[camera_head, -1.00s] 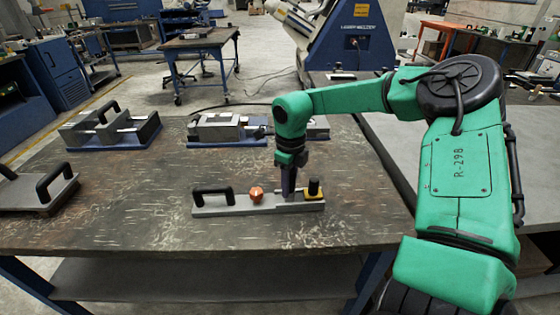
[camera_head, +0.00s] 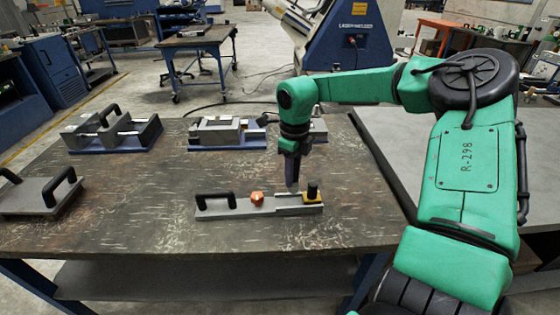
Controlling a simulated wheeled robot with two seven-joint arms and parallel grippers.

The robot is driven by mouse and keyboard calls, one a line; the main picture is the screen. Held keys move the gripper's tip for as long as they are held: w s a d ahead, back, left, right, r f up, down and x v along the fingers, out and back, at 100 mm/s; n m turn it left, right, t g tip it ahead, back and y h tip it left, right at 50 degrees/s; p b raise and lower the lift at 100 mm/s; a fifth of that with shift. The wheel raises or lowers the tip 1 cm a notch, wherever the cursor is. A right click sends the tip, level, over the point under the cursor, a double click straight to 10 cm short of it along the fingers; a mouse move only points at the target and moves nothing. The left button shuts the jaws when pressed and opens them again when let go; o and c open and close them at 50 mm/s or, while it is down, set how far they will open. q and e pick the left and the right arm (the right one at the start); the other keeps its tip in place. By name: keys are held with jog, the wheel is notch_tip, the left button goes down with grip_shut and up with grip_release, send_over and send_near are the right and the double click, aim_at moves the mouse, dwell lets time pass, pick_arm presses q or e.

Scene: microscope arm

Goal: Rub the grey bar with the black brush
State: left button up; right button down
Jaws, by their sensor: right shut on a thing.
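The grey bar (camera_head: 295,198) lies on the right part of a long grey plate (camera_head: 240,208) on the workbench. My right gripper (camera_head: 292,172) points down just above the bar, from the far side. It is shut on a dark, narrow thing, taken to be the black brush (camera_head: 293,185), whose lower end is at or just over the bar. The brush is hard to tell apart from the dark fingers, and I cannot tell if it touches the bar. My left gripper is out of view.
More fixtures stand behind (camera_head: 215,132) and at left (camera_head: 40,195). The bench front is clear.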

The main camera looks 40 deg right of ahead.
jog(key=shift+w+a+r+p, duration=0.15)
jog(key=shift+r+p, duration=0.5)
jog(key=shift+r, duration=0.6)
